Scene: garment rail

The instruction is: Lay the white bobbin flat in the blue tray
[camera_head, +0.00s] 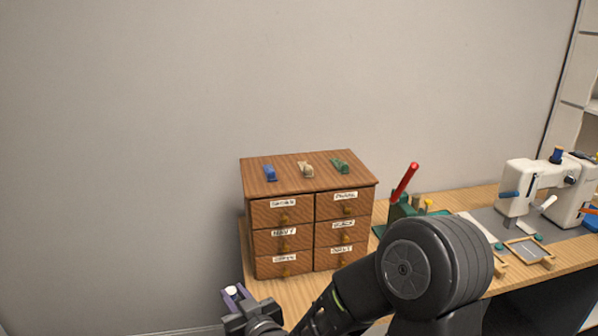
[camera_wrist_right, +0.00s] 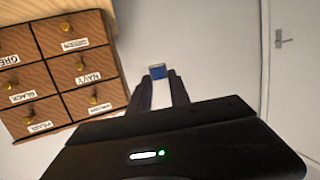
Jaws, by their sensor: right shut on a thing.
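My right gripper (camera_head: 234,292) is low in the head view, left of the drawer cabinet's foot. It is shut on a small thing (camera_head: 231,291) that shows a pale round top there. In the right wrist view the small thing (camera_wrist_right: 157,71) sits at the fingertips, with a blue face and a pale edge. I cannot tell whether it is the white bobbin. A blue object (camera_head: 591,218), cut off at the right edge of the head view, may be the blue tray. My left gripper is not in view.
A wooden cabinet (camera_head: 315,235) with labelled drawers stands at the table's left end, carrying blue, beige and green clips. A red-handled tool (camera_head: 405,182) in a green stand and a white sewing machine (camera_head: 545,185) stand to its right. The wall is behind.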

